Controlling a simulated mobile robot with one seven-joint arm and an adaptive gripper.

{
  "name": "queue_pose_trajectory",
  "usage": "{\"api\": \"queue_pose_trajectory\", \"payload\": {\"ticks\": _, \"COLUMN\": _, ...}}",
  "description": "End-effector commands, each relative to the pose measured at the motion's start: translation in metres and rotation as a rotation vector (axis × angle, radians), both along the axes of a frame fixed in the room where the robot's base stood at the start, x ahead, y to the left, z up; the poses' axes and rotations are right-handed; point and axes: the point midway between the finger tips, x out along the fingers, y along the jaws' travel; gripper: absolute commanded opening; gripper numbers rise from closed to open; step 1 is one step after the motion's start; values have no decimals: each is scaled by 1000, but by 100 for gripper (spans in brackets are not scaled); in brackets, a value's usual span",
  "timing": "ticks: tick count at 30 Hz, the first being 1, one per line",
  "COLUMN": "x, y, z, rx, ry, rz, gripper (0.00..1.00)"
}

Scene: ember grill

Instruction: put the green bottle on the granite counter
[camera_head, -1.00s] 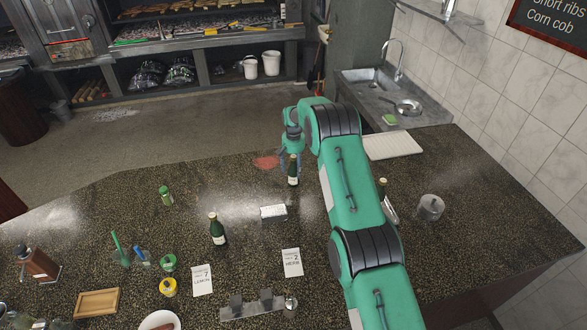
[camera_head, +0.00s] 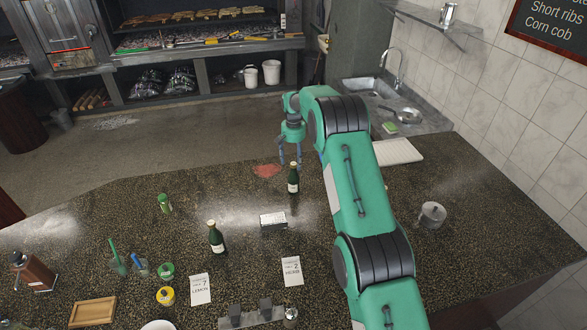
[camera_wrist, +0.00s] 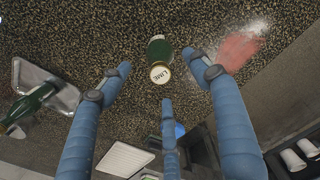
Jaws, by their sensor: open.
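A green bottle (camera_head: 293,180) with a pale label stands upright on the dark speckled granite counter (camera_head: 470,215). My gripper (camera_head: 290,164) is open, close above and behind this bottle. In the wrist view the bottle (camera_wrist: 158,48) shows beyond the spread fingers, with "LIME" on its round pale end; nothing is held. A second green bottle (camera_head: 216,238) stands upright nearer the front left. Another green bottle (camera_wrist: 32,103) shows at a metal tray (camera_wrist: 55,82) in the wrist view; my arm hides that spot in the head view.
Cards reading "7 LEMON" (camera_head: 200,289) and "2 HERB" (camera_head: 291,271) are in front. A red patch (camera_head: 267,171) lies beside the bottle. A white board (camera_head: 398,152) and metal pot (camera_head: 432,215) are right. The counter's left middle is fairly clear.

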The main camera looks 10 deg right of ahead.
Motion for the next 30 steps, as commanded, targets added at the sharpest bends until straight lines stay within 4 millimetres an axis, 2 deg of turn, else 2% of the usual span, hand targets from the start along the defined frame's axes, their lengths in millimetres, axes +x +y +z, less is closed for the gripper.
{"api": "queue_pose_trajectory", "payload": {"ticks": 3, "x": 1, "y": 0, "z": 15, "rx": 0, "ry": -1, "rz": 0, "gripper": 62}}
{"api": "queue_pose_trajectory", "payload": {"ticks": 9, "x": 0, "y": 0, "z": 26, "rx": 0, "ry": -1, "rz": 0, "gripper": 62}}
{"api": "queue_pose_trajectory", "payload": {"ticks": 30, "x": 0, "y": 0, "z": 27, "rx": 0, "ry": 0, "rz": 0, "gripper": 62}}
